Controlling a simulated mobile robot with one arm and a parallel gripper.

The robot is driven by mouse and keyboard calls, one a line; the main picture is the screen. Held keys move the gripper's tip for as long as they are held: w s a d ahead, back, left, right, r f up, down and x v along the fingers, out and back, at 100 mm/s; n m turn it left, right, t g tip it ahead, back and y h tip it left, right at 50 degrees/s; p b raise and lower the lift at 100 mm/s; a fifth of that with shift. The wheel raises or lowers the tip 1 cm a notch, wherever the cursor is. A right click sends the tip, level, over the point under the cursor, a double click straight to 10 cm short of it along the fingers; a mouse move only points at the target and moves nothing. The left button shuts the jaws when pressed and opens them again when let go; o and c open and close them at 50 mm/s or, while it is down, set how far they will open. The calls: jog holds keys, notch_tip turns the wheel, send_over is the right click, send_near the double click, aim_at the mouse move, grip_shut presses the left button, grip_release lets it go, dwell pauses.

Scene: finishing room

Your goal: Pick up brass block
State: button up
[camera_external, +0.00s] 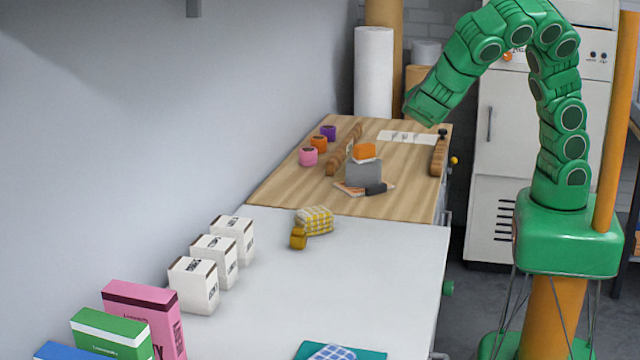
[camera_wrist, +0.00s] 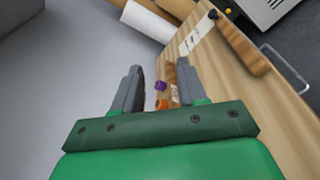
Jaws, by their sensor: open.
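The brass block (camera_external: 298,238) is a small yellow-gold block on the white part of the long counter. It sits at the front-left corner of a yellow-and-white checked cloth (camera_external: 315,220), touching or very close to it. I do not make it out in the wrist view. My gripper (camera_external: 408,112) is high above the far, wooden part of the counter, well away from the block. In the wrist view its two grey fingers (camera_wrist: 158,88) are apart with nothing held between them.
On the wood (camera_external: 400,208) are a grey holder (camera_external: 364,172) with an orange item, a dark-handled tool (camera_external: 376,189), several coloured spools (camera_external: 308,156) and wooden bars. White cartons (camera_external: 193,285) line the wall. A teal mat (camera_external: 372,354) lies in front. The white counter right of the block is clear.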

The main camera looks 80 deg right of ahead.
aim_at(301, 223)
jog(key=w+a+f+n+t+y, duration=0.2)
jog(key=w+a+f+n+t, duration=0.1)
jog(key=w+a+n+t, duration=0.6)
jog(key=w+a+f+n+t+y, duration=0.25)
jog(key=w+a+n+t, duration=0.35)
jog(key=a, duration=0.5)
jog(key=a+f+n+y, duration=0.4)
jog(key=a+f, duration=0.1)
jog(key=a, duration=0.2)
jog(key=a+f+n+y, duration=0.4)
jog(key=a+f, duration=0.2)
jog(key=a, duration=0.2)
jog(key=a+f+n+t+y, duration=0.1)
jog(key=a+f+n+y, duration=0.3)
jog(key=a+f+y, duration=0.1)
jog(key=shift+w+a+f, duration=0.15)
jog(key=shift+a+f, duration=0.2)
jog(key=shift+a, duration=0.25)
jog(key=shift+w+a+f, duration=0.1)
jog(key=shift+a+f, duration=0.2)
jog(key=shift+a, duration=0.25)
jog(key=shift+w+a, duration=0.15)
jog(key=shift+w, duration=2.8)
jog(key=shift+w+a, duration=0.15)
jog(key=shift+w, duration=0.75)
grip_shut()
